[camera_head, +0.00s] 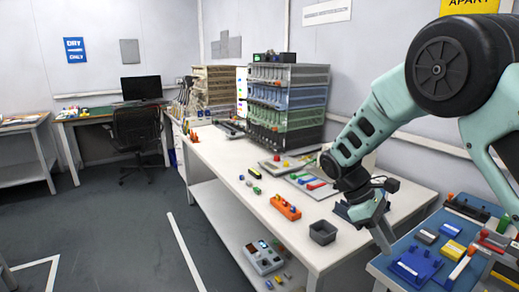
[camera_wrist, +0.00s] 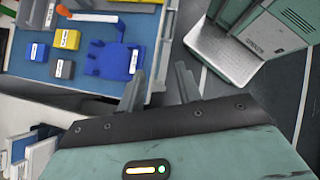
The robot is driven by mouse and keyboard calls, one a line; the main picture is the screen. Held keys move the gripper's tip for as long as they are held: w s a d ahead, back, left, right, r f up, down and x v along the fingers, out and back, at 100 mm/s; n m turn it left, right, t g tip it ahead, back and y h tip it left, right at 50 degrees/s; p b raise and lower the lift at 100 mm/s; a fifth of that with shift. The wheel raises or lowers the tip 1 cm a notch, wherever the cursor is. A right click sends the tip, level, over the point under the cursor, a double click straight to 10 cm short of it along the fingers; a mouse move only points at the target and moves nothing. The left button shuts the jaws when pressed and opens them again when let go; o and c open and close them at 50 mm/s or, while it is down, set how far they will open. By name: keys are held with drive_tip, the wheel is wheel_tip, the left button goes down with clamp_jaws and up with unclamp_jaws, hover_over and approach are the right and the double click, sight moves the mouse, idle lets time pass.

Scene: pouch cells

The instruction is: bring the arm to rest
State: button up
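My gripper (camera_head: 384,238) hangs from my arm near the front right end of the white bench, beside the blue-topped table, pointing down. In the wrist view its two fingers (camera_wrist: 159,85) stand apart with nothing between them. A blue fixture (camera_wrist: 108,60) lies just beyond the left finger, apart from it as far as I can tell. My arm is bent, with its elbow high at the right of the head view.
The blue-topped table (camera_head: 384,266) carries a blue fixture (camera_head: 413,264), yellow blocks and grey blocks. The white bench (camera_head: 232,160) holds a dark grey bin (camera_head: 322,232), an orange holder (camera_head: 285,207) and a rack of bins (camera_head: 288,97). Open floor lies left of the bench.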

drive_tip(key=s+a+r+m+t+y+p, duration=0.1)
drive_tip(key=s+a+r+t+y, duration=0.35)
drive_tip(key=s+a, duration=0.85)
drive_tip(key=s+a+r+m+y, duration=0.1)
drive_tip(key=s+a+r+y, duration=0.1)
drive_tip(key=s, duration=1.1)
drive_tip(key=shift+s+r+m+t+p, duration=0.15)
drive_tip(key=shift+r+m+t+p, duration=0.25)
drive_tip(key=shift+r, duration=0.1)
